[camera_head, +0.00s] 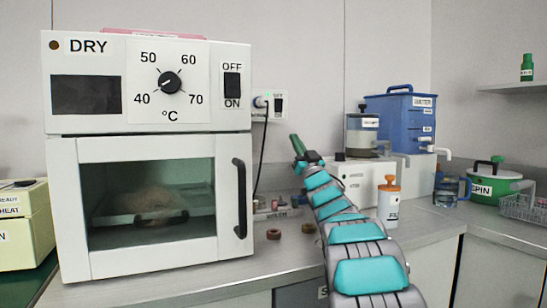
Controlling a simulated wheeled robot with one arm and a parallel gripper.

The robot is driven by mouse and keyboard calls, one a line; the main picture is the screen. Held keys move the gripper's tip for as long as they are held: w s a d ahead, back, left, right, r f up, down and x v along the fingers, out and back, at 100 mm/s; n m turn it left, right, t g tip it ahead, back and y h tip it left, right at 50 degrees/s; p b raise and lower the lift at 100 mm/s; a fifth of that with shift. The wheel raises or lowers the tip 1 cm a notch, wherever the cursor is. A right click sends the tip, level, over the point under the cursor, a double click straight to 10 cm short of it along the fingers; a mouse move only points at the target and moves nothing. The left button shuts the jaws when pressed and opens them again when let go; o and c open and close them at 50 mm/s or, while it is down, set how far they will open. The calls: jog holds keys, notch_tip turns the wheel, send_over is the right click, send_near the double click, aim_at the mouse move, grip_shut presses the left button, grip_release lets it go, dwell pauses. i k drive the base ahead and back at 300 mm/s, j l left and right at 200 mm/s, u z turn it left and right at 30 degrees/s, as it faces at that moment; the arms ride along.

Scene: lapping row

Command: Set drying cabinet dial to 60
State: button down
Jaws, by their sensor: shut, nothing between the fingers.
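The drying cabinet (148,128) stands at the left of the counter, a white box marked DRY. Its round black dial (169,82) is on the upper panel, with 40, 50, 60 and 70 around it. The dial's pale mark seems to point to the lower left, toward 40, but it is small. My gripper (297,145) is at the end of my teal and grey arm, right of the cabinet and lower than the dial. It is shut and empty, apart from the cabinet.
An OFF/ON switch (232,85) sits right of the dial. The glass door (150,205) is shut, with a black handle (239,198). A plugged socket (270,104), an orange-capped bottle (388,203) and a blue tank (400,115) stand to the right.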

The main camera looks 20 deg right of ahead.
aim_at(169, 82)
jog(key=k, duration=1)
